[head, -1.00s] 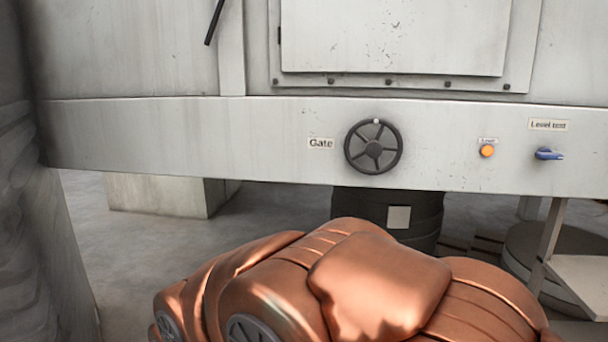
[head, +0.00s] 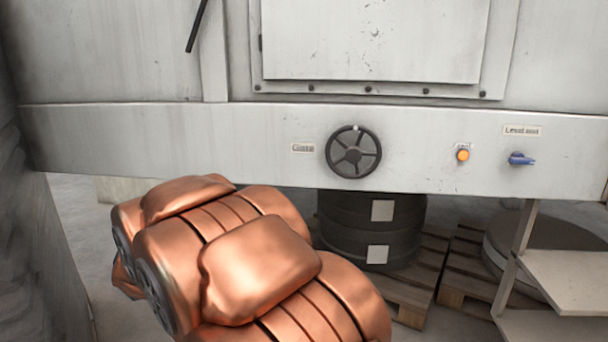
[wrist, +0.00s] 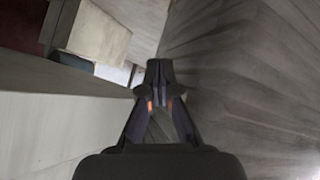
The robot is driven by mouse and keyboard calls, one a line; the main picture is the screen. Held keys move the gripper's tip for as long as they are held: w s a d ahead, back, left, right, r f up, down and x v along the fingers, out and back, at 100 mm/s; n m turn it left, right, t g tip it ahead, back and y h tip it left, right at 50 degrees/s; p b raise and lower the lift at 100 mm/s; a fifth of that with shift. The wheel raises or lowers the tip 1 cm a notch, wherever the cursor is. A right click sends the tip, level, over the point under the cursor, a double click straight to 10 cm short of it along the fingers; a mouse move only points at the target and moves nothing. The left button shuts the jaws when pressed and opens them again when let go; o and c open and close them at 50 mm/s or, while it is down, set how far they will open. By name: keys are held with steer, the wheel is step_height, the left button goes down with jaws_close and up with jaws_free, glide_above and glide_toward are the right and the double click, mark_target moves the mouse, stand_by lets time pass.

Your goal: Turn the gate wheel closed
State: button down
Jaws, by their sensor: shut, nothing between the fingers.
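The gate wheel (head: 353,152) is a dark round handwheel with spokes and a small pale knob at the top of its rim. It is mounted on the light grey front beam of the machine, right of the "Gate" label (head: 303,148). My gripper (wrist: 160,98) shows in the wrist view with its dark fingers together and nothing between them. The wheel does not show in the wrist view. In the head view my copper-coloured arm is below and left of the wheel, apart from it, and my gripper is not visible there.
An orange button (head: 463,155) and a blue "Level test" switch (head: 521,159) sit on the beam right of the wheel. A dark drum (head: 345,232) stands beneath, with wooden pallets (head: 412,297) near it. A grey wall (wrist: 250,80) fills the right of the wrist view.

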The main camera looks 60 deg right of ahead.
steer(key=s+d+r+m+g+h+p, duration=0.15)
steer(key=d+r+h, duration=0.35)
steer(key=d, duration=0.7)
steer(key=s+d+r+m+g+h+p, duration=0.1)
steer(key=s+d+r+h+p, duration=0.15)
steer(key=d+r+h, duration=0.65)
steer(key=s+d+r+m+g+p, duration=0.1)
steer(key=s+d+g, duration=0.55)
steer(key=s, duration=0.35)
steer(key=s+d+m+g+p, duration=0.1)
steer(key=s+d+m+g, duration=0.1)
steer(key=s+d+g, duration=0.6)
steer(key=shift+t, duration=0.8)
steer(key=shift+s+r+b+x, duration=0.15)
steer(key=shift+b+x, duration=0.35)
steer(key=shift+x, duration=0.9)
steer(key=shift+s+r+b+x, duration=0.15)
steer(key=shift+b+x, duration=0.4)
steer(key=shift+x, duration=0.9)
steer(key=shift+s+r+b+x, duration=0.1)
steer(key=shift+s+b+x, duration=0.3)
steer(key=shift+x, duration=1)
steer(key=shift+w+a, duration=0.1)
steer(key=shift+a, duration=0.05)
steer(key=shift+r+p, duration=0.1)
steer(key=shift+p, duration=0.75)
steer(key=shift+s+p, duration=0.35)
steer(key=shift+p, duration=0.65)
